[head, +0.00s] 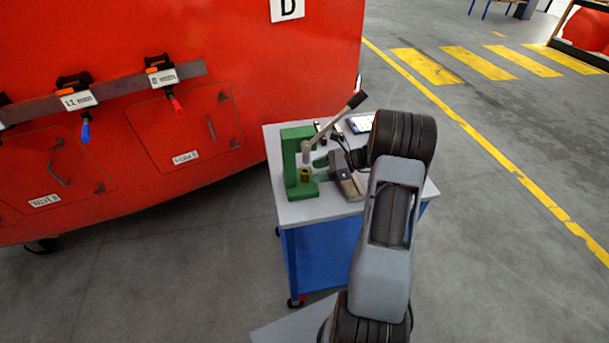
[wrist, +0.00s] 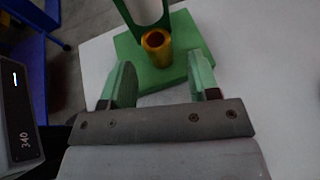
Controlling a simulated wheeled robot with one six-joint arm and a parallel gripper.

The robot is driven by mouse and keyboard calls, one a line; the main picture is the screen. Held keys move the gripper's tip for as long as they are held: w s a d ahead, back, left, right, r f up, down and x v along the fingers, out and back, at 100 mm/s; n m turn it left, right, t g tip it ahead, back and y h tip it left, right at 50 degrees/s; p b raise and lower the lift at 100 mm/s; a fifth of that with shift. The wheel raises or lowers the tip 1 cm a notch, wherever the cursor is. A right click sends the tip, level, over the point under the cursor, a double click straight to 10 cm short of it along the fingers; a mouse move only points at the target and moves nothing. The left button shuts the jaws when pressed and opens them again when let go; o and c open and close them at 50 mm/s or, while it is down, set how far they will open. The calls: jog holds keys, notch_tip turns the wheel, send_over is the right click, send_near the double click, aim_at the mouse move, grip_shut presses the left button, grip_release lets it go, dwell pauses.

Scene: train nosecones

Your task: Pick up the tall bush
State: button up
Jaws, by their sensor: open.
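The tall bush is a gold-coloured hollow cylinder. It stands upright on the base of the green press (head: 290,158), low at its front, and looks small in the head view (head: 305,174). In the wrist view the bush (wrist: 157,47) is nearer, with its dark round opening showing. My gripper (wrist: 165,75) is open and empty. Its two green-padded fingers point toward the bush, one to each side of its line, with the bush a little beyond the fingertips.
The press stands on a white-topped blue cart (head: 325,255). Its lever (head: 345,115) rises to the upper right. A phone-like device (head: 361,123) lies behind it. A large red train nose (head: 200,60) fills the left. Open floor lies to the right.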

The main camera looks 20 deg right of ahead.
aim_at(309, 172)
jog(key=shift+p+x, duration=0.35)
jog(key=shift+x, duration=1.75)
jog(key=shift+c, duration=0.4)
jog(key=c, duration=0.8)
jog(key=shift+r, duration=0.1)
jog(key=shift+c, duration=0.2)
